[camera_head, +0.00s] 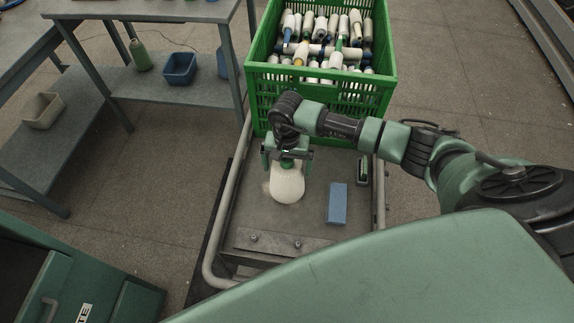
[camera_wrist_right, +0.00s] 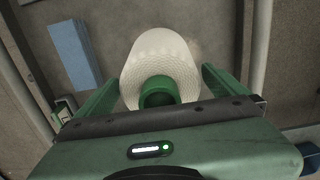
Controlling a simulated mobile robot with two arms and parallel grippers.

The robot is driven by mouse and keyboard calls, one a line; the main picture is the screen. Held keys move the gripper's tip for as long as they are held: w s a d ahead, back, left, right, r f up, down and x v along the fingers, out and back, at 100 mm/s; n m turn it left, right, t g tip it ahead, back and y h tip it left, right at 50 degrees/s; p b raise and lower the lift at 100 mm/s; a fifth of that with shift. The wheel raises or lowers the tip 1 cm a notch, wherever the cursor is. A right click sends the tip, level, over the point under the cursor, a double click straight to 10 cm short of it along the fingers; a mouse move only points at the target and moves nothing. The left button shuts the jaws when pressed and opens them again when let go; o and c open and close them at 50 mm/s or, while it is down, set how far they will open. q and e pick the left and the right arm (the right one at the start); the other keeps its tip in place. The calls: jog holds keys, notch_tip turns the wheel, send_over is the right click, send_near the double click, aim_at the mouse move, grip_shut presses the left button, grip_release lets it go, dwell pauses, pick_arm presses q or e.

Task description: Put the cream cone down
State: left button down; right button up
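In the right wrist view the cream cone (camera_wrist_right: 160,62) lies between the fingers (camera_wrist_right: 158,90), with a visible gap on each side of the tube. The contact under the cone's base is hidden. My left gripper is not in view.
A green crate (camera_head: 320,88) full of cones and tubes stands at the deck's far end. A blue block (camera_head: 337,203) and a small dark green device (camera_head: 362,170) lie right of the cone. A tubular rail (camera_head: 224,205) edges the cart. A grey bench (camera_head: 150,10) stands left.

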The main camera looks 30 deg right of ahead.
jog(key=shift+r, duration=0.1)
jog(key=shift+r, duration=0.3)
notch_tip(320, 180, up, 12)
jog(key=shift+f+b, duration=0.25)
jog(key=shift+b, duration=0.5)
jog(key=shift+f, duration=0.1)
